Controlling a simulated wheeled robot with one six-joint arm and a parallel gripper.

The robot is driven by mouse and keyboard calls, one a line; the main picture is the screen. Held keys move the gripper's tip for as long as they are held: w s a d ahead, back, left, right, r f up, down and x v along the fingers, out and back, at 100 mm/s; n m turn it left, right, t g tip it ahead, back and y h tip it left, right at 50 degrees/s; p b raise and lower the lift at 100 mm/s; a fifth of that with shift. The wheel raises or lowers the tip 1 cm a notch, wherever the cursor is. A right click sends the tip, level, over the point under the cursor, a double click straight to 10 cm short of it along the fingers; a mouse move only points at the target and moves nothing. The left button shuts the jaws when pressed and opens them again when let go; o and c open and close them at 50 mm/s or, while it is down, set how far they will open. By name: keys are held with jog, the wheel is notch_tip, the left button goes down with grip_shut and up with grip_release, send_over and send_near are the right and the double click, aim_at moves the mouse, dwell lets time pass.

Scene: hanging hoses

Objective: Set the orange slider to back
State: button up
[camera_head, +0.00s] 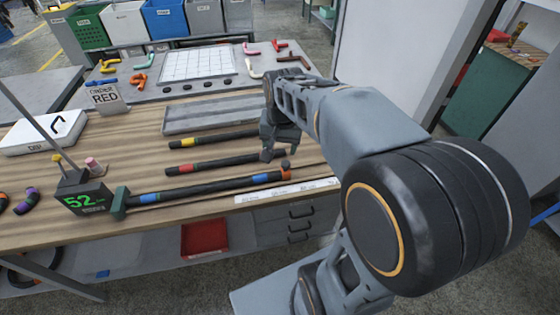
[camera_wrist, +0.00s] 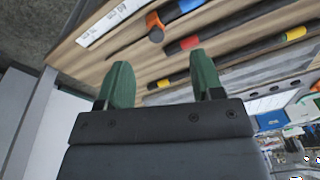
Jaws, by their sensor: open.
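An orange piece (camera_head: 284,175), which I take for the orange slider, sits at the right end of the long black bar (camera_head: 205,188) with blue bands, at the bench's front. It also shows in the wrist view (camera_wrist: 153,20), at the top, beside a dark round end. My gripper (camera_head: 272,145) hangs over the bench, above and a little behind the orange piece. In the wrist view my gripper (camera_wrist: 164,80) has its two green fingers wide apart with nothing between them. I cannot tell which setting the slider is at.
Black bars with yellow (camera_head: 188,142) and red (camera_head: 186,170) bands lie behind the long bar. A grey tray (camera_head: 205,114) lies behind them. A box reading 52 (camera_head: 85,197) stands at the left. A white ruled strip (camera_head: 287,190) lies along the front edge.

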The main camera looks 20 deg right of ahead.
aim_at(286, 163)
jog(key=w+d+f+m+g, duration=0.2)
jog(key=w+d+f+m, duration=0.1)
jog(key=w+d+m, duration=0.3)
jog(key=shift+n, duration=0.5)
jog(key=f, duration=0.8)
jog(key=f+b, duration=0.1)
jog(key=f, duration=0.4)
jog(key=shift+w+a, duration=0.35)
jog(key=shift+a, duration=0.05)
grip_shut()
